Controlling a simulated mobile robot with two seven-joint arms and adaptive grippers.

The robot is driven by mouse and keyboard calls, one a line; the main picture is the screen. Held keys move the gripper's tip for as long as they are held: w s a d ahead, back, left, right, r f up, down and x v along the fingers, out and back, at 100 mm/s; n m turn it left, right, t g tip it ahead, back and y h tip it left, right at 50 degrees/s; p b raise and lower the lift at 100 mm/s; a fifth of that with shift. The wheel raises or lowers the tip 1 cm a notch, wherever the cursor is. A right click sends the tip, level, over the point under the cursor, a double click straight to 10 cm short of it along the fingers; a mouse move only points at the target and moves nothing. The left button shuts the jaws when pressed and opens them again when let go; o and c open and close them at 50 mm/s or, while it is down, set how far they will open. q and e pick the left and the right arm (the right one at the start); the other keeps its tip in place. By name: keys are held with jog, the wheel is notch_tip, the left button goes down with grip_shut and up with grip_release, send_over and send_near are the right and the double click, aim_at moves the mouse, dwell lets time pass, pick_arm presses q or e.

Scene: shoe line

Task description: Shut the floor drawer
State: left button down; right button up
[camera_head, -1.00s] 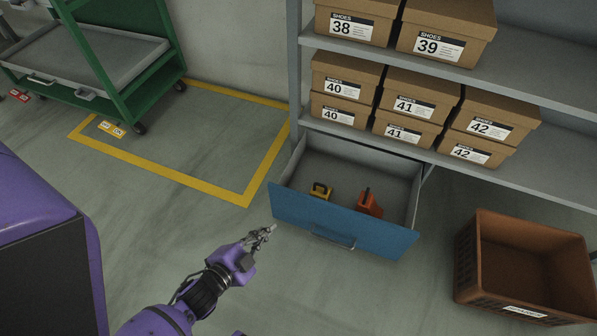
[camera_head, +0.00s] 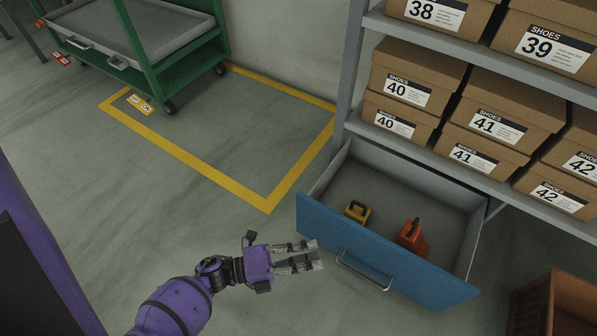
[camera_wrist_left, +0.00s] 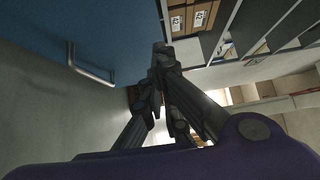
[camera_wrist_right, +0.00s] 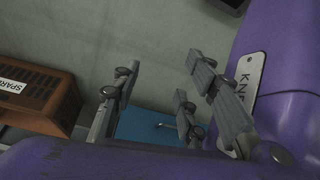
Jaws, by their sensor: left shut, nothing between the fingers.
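The floor drawer (camera_head: 325,222) is pulled out from under the shoe shelf, with a blue front and a metal bar handle (camera_head: 363,271). A yellow item (camera_head: 357,212) and an orange item (camera_head: 413,238) lie inside it. My left gripper (camera_head: 318,254) is shut and empty, in front of the left part of the drawer front. In the left wrist view the blue front (camera_wrist_left: 115,25) and its handle (camera_wrist_left: 90,66) are close to the fingers, apparently without contact. My right gripper (camera_wrist_right: 160,78) is open and empty; the blue front (camera_wrist_right: 145,126) shows beyond its fingers.
Shoe boxes (camera_head: 485,125) fill the shelf above the drawer. A brown crate (camera_head: 565,310) stands on the floor to the right. Floor left of the drawer is clear.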

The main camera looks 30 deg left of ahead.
pick_arm(q)
jog(key=w+d+b, duration=0.2)
jog(key=w+d, duration=0.1)
jog(key=w, duration=0.4)
jog(key=shift+w+d, duration=0.2)
jog(key=shift+d, duration=0.15)
pick_arm(e)
jog(key=shift+w+a+f, duration=0.25)
jog(key=shift+w+f, duration=0.6)
jog(key=shift+w, duration=0.3)
jog(key=shift+s, duration=0.1)
